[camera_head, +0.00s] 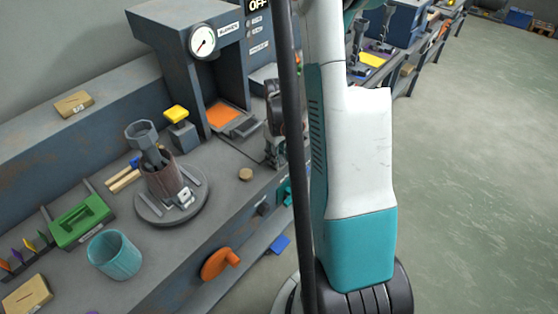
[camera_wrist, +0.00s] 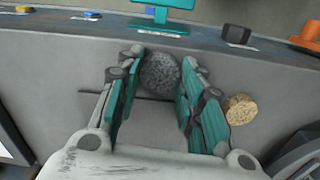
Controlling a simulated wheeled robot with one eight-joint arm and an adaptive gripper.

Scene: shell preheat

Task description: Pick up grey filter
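The grey filter (camera_wrist: 159,72) is a dark, speckled round piece in the wrist view. It lies on the grey bench, between the far ends of my gripper's teal finger pads. My gripper (camera_wrist: 160,75) is open around it, with a narrow space on each side; I cannot make out firm contact. In the head view my gripper (camera_head: 275,150) is partly hidden behind a dark pole, low over the bench by the press, and the filter cannot be seen there.
A tan round piece (camera_wrist: 241,109) lies just outside the right finger; it also shows in the head view (camera_head: 246,174). A press with a gauge (camera_head: 203,42) stands behind. A round stand (camera_head: 172,203), teal cup (camera_head: 114,254) and green box (camera_head: 80,222) are to the left.

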